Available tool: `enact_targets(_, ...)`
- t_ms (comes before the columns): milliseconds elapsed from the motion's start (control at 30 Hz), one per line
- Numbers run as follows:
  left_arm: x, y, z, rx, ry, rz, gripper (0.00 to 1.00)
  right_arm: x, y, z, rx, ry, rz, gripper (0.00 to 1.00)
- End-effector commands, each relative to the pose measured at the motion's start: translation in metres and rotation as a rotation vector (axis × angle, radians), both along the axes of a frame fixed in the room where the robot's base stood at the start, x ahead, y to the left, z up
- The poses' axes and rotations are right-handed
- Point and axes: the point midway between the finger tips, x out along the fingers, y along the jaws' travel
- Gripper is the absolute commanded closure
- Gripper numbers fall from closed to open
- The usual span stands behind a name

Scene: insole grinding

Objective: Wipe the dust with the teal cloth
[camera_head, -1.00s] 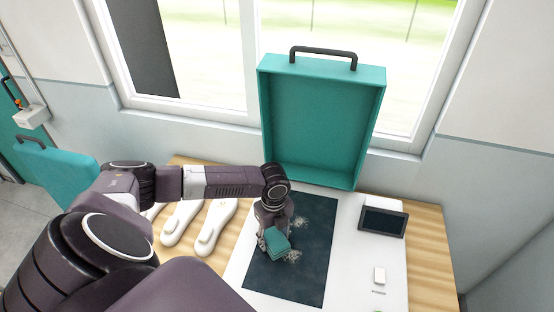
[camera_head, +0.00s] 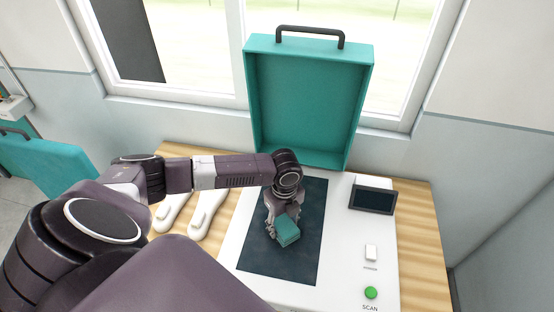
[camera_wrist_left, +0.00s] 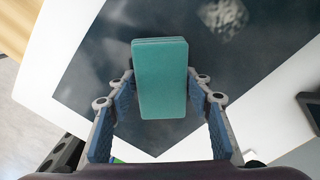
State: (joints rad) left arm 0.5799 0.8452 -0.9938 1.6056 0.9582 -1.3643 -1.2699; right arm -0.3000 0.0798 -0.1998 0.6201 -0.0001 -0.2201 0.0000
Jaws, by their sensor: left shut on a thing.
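The teal cloth (camera_head: 288,231) is a folded rectangular pad at the middle of the dark scanner panel (camera_head: 300,262). My left gripper (camera_head: 284,219) points down and is shut on it. In the left wrist view the cloth (camera_wrist_left: 160,78) sits between the two blue-padded fingers (camera_wrist_left: 160,117). Whether it touches the panel is not clear. A whitish dust patch (camera_wrist_left: 225,17) shows on the panel at the top of the left wrist view. In the head view my arm and gripper hide part of the panel, and no clear dust shows. My right gripper is out of view.
The white scanner (camera_head: 345,240) carries a small dark screen (camera_head: 373,200), a white switch (camera_head: 371,253) and a green SCAN button (camera_head: 371,292). A raised teal lid (camera_head: 305,100) stands behind. Pale insoles (camera_head: 208,212) lie left on the wooden table (camera_head: 420,235).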

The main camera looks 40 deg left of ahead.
Motion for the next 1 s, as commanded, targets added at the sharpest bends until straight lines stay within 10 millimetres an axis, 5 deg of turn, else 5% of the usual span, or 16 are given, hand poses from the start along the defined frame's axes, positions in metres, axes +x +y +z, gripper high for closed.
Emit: enact_targets(1000,0.029,-0.06,0.0,0.0,-0.001,0.0,0.73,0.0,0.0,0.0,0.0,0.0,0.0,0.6)
